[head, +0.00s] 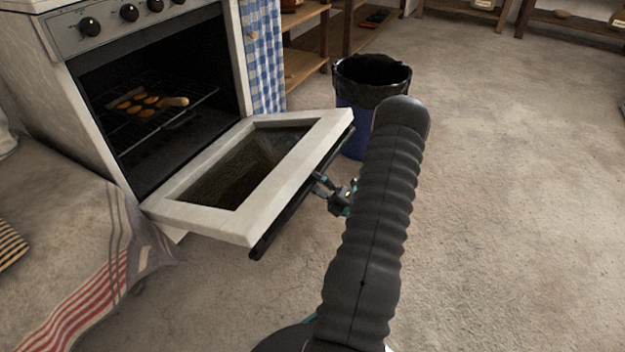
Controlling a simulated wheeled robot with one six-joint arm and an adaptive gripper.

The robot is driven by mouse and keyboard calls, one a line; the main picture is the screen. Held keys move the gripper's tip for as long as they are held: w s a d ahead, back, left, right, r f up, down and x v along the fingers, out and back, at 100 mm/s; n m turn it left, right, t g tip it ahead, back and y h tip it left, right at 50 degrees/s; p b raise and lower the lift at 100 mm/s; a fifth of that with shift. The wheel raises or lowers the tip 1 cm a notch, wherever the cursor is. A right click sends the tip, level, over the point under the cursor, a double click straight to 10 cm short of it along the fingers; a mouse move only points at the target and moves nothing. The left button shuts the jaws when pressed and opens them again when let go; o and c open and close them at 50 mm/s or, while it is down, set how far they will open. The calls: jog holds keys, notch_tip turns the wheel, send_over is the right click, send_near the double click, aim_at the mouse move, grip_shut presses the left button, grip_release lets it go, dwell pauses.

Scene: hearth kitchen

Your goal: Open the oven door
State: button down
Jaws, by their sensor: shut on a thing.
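The oven (70,60) stands at the upper left in the head view. Its white-framed door (200,214) with a dark glass panel hangs far down on its bottom edge, nearly level and tilted slightly. The oven inside is exposed. A dark bar handle (290,215) runs along the door's outer edge. My gripper (325,184) is at that handle, shut on it near the middle to far part. My dark ribbed arm hides part of the floor, and the fingertips show only small.
A blue bin with a black liner (368,80) stands beyond the door. A striped cloth (105,270) lies at lower left. The floor (510,180) at right is clear.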

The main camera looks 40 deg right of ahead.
jog(key=c, duration=0.8)
grip_release()
jog(key=shift+w+a+f, duration=0.1)
jog(key=shift+w+a, duration=0.05)
jog(key=shift+w, duration=0.1)
jog(key=shift+s, duration=0.1)
jog(key=shift+s+d, duration=0.25)
jog(key=shift+s, duration=0.05)
jog(key=v, duration=1.1)
jog(key=shift+f, duration=0.15)
jog(key=shift+s, duration=0.15)
